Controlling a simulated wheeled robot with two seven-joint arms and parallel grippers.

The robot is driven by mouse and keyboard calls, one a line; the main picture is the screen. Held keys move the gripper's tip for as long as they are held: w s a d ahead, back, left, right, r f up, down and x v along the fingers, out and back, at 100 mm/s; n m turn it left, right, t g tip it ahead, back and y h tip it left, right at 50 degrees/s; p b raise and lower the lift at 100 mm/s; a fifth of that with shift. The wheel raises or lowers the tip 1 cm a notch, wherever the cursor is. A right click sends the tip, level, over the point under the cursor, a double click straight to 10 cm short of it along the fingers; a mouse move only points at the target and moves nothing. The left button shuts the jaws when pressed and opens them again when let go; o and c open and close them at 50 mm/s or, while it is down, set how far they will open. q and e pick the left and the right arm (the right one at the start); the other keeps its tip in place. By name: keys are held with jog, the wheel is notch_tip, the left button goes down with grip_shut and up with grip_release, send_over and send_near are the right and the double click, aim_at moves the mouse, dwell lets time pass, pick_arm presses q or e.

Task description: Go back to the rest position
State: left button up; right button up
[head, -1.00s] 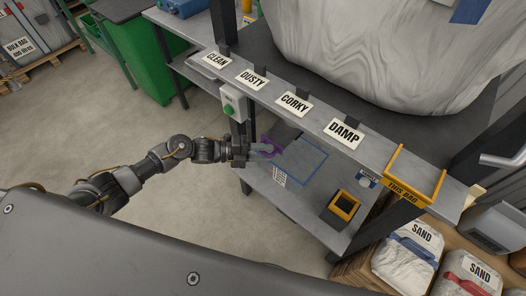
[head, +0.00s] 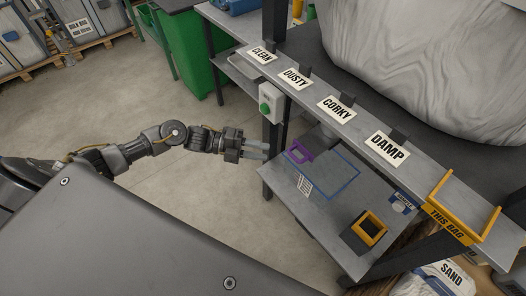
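My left gripper (head: 262,151) is in the head view, with its two pale fingers apart and nothing between them. It is to the left of the lower shelf (head: 285,193), near its front left corner. A purple handled item (head: 299,152) lies on the shelf at the corner of a blue outlined square (head: 331,172), just right of the fingertips and apart from them. My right gripper does not show.
A green-button box (head: 271,103) hangs at the post. A yellow-and-black device (head: 370,229) sits on the shelf. Open floor (head: 200,185) lies left.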

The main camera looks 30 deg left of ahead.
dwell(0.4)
pick_arm(q)
jog(key=w+a+f+n+t+y, duration=0.3)
jog(key=w+a+f+n+y, duration=0.15)
jog(key=a+f+n, duration=0.35)
jog(key=w+a+f+n+t+y, duration=0.3)
jog(key=w+a+f+n+y, duration=0.15)
jog(key=f+n, duration=0.35)
jog(key=s+a+f+n+g+y, duration=0.1)
jog(key=s+a+f+n+y, duration=0.1)
jog(key=s+f, duration=0.3)
jog(key=s+a+f+n+g+y, duration=0.1)
jog(key=s+a+f+n+y, duration=0.15)
jog(key=f, duration=0.55)
jog(key=s+d+f+n+g+y, duration=0.1)
jog(key=s+f+n+g, duration=0.15)
jog(key=s+f, duration=0.7)
jog(key=s+d+f+n+g+y, duration=0.15)
jog(key=s+f+n, duration=0.35)
jog(key=s, duration=0.7)
jog(key=s+d+f+g, duration=0.2)
jog(key=s+d, duration=0.2)
jog(key=s, duration=0.6)
jog(key=s+d+f+g, duration=0.2)
jog(key=s+d, duration=0.3)
jog(key=s, duration=0.5)
jog(key=shift+s+f, duration=0.4)
jog(key=shift+f, duration=0.05)
